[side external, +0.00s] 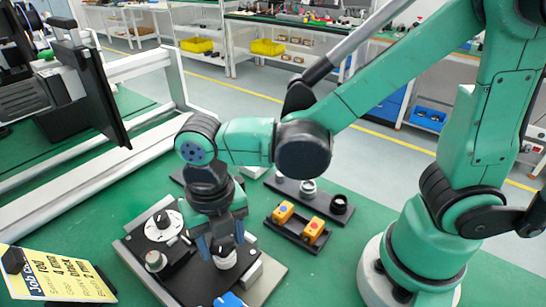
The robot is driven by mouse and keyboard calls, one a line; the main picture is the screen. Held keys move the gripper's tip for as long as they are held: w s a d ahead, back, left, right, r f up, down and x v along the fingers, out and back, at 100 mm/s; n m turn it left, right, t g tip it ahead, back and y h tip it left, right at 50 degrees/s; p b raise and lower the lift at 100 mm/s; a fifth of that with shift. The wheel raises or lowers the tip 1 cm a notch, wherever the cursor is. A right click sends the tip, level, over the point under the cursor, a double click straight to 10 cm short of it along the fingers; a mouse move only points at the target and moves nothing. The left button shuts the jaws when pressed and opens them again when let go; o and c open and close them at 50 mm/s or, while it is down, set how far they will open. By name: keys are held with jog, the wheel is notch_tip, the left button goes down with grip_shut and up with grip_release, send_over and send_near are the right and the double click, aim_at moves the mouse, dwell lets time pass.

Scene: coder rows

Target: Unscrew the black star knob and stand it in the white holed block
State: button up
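My gripper (223,246) points down over a black-topped fixture plate, its two blue-grey fingers spread apart. Between and just below the fingertips is a white round part (226,259) with dark marks on it. I cannot tell whether the fingers touch it. A black knob (162,219) sits on a white dial at the plate's back left. A grey knob with a reddish top (155,261) sits in front of it. I cannot make out which knob is the star knob. A pale block (254,171), partly hidden behind my arm, may be the white holed block; no holes are clear.
A black rack (285,184) holds a pale cylinder (308,187) and a black cylinder (339,204). Another holds two orange blocks (313,229). A blue part (229,300) is at the plate's front. A yellow job card (60,277) and white frame are at left.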

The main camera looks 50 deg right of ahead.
jog(key=shift+o, duration=1.2)
